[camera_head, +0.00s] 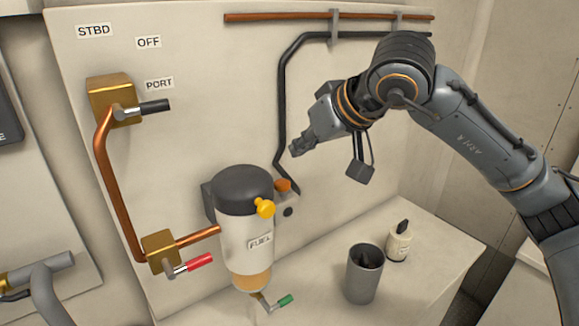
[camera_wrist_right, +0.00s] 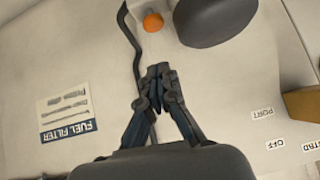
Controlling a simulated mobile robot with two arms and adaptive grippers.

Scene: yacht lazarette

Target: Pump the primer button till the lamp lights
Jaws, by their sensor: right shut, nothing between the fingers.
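The fuel filter (camera_head: 240,240) is a white canister with a dark cap (camera_head: 243,186), labelled FUEL, on the panel. A yellow knob (camera_head: 265,208) is on its front side. An orange rounded part (camera_head: 283,185) sits right behind the cap and may be the primer button; it also shows in the right wrist view (camera_wrist_right: 153,21). A small dark disc (camera_head: 288,211) is below it; I cannot tell whether it is the lamp. No lit lamp shows. My right gripper (camera_head: 297,148) is shut and empty, above and apart from the orange part. My left gripper is out of view.
A grey cup (camera_head: 364,275) and a small white bottle (camera_head: 398,242) stand on the ledge right of the filter. A black hose (camera_head: 282,115) runs down the panel. Valves with black (camera_head: 154,107), red (camera_head: 199,262) and green (camera_head: 285,300) handles are around the filter.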

